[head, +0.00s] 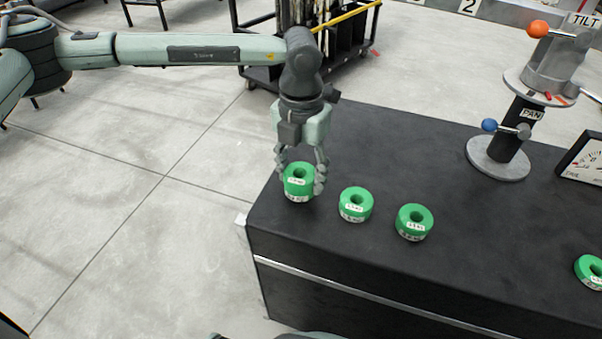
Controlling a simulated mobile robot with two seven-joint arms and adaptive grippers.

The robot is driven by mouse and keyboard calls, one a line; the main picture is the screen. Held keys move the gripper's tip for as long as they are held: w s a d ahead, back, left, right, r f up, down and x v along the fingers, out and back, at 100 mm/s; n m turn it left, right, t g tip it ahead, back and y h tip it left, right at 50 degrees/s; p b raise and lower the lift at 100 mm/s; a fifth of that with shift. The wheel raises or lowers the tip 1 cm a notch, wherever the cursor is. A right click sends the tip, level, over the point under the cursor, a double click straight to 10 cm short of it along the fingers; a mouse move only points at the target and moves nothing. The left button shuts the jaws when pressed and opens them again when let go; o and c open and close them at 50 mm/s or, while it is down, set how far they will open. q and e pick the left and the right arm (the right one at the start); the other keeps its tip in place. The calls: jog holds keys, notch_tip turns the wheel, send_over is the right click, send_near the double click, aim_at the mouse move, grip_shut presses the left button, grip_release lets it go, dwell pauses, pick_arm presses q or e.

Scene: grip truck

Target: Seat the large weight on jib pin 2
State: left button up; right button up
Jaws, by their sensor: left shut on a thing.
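A large green ring-shaped weight (298,183) with white labels is at the left end of the black case top. My left gripper (302,180) reaches down over it with its fingers shut on its two sides. I cannot tell whether the weight still touches the case top. Two smaller green weights, one in the middle (356,205) and one to its right (414,222), stand to the right of it. Another green weight (590,271) is cut by the right edge. Jib pin 2 is not in view. My right gripper is not in view.
The black case top (400,150) is clear behind the weights. A pan-tilt head (510,130) with a blue knob and an orange knob stands at the back right, beside a dial gauge (585,160). A cart (320,50) stands on the floor behind.

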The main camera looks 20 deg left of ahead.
pick_arm(q)
jog(key=shift+r, duration=0.45)
notch_tip(320, 180, up, 5)
jog(key=p, duration=0.2)
jog(key=shift+p, duration=0.35)
dwell(0.6)
jog(key=shift+w+r, duration=0.1)
jog(key=shift+r, duration=0.05)
notch_tip(320, 180, up, 7)
jog(key=shift+r+p, duration=0.15)
jog(key=shift+p, duration=0.15)
dwell(1.0)
dwell(0.4)
